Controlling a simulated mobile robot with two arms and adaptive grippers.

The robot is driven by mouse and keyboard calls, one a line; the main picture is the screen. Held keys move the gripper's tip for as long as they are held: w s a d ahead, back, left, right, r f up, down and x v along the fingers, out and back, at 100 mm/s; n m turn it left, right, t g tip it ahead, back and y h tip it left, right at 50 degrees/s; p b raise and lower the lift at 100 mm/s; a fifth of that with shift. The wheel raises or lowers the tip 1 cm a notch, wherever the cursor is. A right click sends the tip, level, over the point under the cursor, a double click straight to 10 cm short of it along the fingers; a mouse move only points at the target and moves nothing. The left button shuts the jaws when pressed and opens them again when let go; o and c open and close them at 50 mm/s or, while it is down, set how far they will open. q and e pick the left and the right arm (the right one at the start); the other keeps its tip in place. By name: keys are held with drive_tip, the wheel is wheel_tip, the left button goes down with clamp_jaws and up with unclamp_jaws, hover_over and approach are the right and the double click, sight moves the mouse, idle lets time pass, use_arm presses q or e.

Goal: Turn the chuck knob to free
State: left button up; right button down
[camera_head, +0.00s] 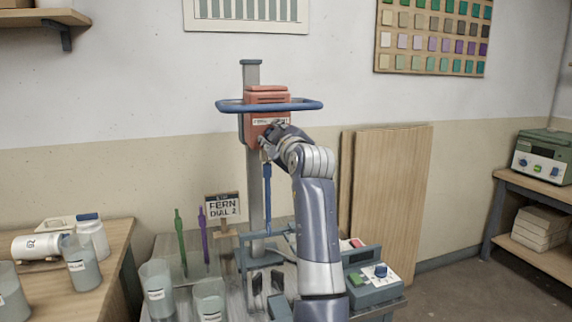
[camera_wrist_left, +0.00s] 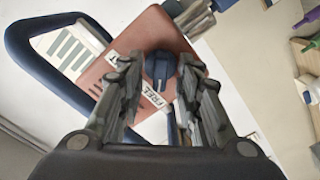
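The chuck knob (camera_wrist_left: 158,68) is a dark blue bar knob on the red mixer head (camera_wrist_left: 140,45). A white label reading "FREE" (camera_wrist_left: 152,95) is beside the knob, and a second label is partly hidden. My left gripper (camera_wrist_left: 158,62) is open, its fingers on either side of the knob; the right-hand finger looks closer, but contact is unclear. In the head view the red mixer head (camera_head: 267,95) sits on a grey post, and my left gripper (camera_head: 270,134) is at its front, covering the knob. A blue rod (camera_head: 267,195) hangs below the head.
A blue ring handle (camera_head: 300,104) surrounds the mixer head close to my gripper. Green (camera_head: 181,240) and purple (camera_head: 203,240) paddles stand below, near a "FERN DIAL 2" sign (camera_head: 222,206). Buckets (camera_head: 157,290) stand at the lower left. A control box (camera_head: 372,285) is at right.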

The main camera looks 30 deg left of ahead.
use_arm(q)
drive_tip(key=s+d+m+p, duration=0.6)
drive_tip(key=d+m+p, duration=0.3)
drive_tip(key=m+p, duration=0.8)
drive_tip(key=w+d+f+m+h, duration=0.1)
drive_tip(key=f+m+h, duration=0.1)
drive_tip(key=f, duration=0.7)
drive_tip(key=w+d+f+m+h+b, duration=0.1)
drive_tip(key=w+d+f+m+h, duration=0.1)
drive_tip(key=f, duration=0.8)
drive_tip(key=w+d+f+m+h+b, duration=0.1)
drive_tip(key=d+f+m+h, duration=0.1)
drive_tip(key=f, duration=0.7)
drive_tip(key=shift+w+f+m, duration=0.2)
drive_tip(key=shift+w+m, duration=0.05)
drive_tip(key=shift+m, duration=0.05)
